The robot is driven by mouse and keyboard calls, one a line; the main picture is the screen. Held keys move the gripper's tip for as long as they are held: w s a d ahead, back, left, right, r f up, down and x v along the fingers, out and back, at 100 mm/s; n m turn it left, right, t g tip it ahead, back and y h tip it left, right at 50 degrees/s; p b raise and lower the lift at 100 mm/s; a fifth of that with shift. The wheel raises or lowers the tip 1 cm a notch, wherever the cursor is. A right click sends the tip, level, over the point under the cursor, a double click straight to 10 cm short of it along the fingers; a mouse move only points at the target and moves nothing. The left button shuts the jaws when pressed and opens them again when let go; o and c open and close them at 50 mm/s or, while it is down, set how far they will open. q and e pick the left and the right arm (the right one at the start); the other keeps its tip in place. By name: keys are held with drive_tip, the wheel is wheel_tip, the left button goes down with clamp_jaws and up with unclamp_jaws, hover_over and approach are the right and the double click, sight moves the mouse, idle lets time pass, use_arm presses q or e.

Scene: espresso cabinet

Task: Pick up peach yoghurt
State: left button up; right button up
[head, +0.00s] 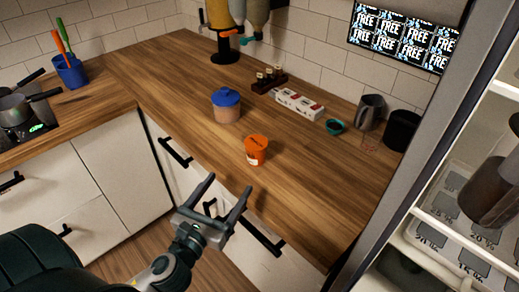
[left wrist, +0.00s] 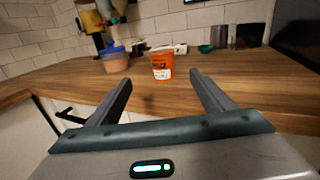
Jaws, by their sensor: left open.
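The peach yoghurt appears to be the small orange cup (head: 256,151) with a pale label, upright on the wooden counter near its front edge. In the left wrist view the orange cup (left wrist: 162,65) stands ahead, between the lines of the two fingers and beyond their tips. My left gripper (head: 228,190) is open and empty, in front of the counter edge and short of the cup. Its fingers also show in the left wrist view (left wrist: 158,84), apart with nothing between them. My right gripper is not in view.
A blue-lidded jar (head: 227,106) stands behind and left of the cup. A white-and-red box (head: 299,104), a teal bowl (head: 334,127) and a grey pitcher (head: 370,112) are farther back. An open fridge (head: 470,225) is at right. The counter (head: 307,190) right of the cup is clear.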

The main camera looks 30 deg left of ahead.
use_arm(q)
drive_tip(key=p, duration=0.4)
approach(256, 147)
drive_tip(key=w, duration=0.2)
drive_tip(key=w+a+f, duration=0.1)
drive_tip(key=w, duration=0.3)
drive_tip(key=shift+a+f, duration=0.35)
drive_tip(key=shift+a, duration=0.05)
drive_tip(key=shift+w+f, duration=0.1)
drive_tip(key=shift+w, duration=0.2)
drive_tip(key=shift+w, duration=0.3)
drive_tip(key=w+p, duration=0.1)
drive_tip(key=w, duration=0.3)
drive_tip(key=shift+d+p, duration=0.15)
drive_tip(key=shift+p, duration=0.15)
drive_tip(key=shift+w, duration=0.35)
